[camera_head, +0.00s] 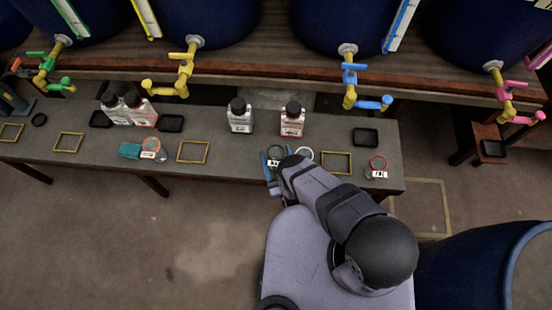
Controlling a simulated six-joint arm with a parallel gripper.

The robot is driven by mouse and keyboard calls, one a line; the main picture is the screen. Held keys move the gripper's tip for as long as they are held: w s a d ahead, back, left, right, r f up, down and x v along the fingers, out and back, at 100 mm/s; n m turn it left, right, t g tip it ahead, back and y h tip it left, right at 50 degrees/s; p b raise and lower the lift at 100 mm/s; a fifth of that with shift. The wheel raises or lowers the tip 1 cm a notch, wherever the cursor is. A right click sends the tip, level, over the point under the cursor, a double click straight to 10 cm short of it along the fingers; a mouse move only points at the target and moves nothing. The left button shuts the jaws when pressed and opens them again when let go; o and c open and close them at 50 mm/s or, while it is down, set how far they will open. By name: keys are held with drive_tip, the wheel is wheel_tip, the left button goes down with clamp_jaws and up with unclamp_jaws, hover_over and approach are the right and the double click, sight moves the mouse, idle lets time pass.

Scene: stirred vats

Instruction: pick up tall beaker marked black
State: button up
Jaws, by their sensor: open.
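A clear beaker with a dark rim and a small white label (275,152) stands on the grey bench near its front edge. It looks like the one marked black, but the label is too small to read. My gripper (277,161) is open at this beaker, with a blue finger at its left side. My arm hides the other finger and part of the beaker, so I cannot tell whether the fingers touch it. A pale-rimmed beaker (304,152) stands just to the right, partly behind my arm.
Two labelled bottles, one grey (240,116) and one red (292,120), stand behind the beakers. A yellow frame (322,163) lies right of the pale-rimmed beaker; another (179,152) lies left. Blue vats with coloured taps stand on the shelf behind.

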drive_tip(key=c, duration=1.1)
drive_tip(key=shift+r+p, duration=1.7)
drive_tip(key=shift+r, duration=3.35)
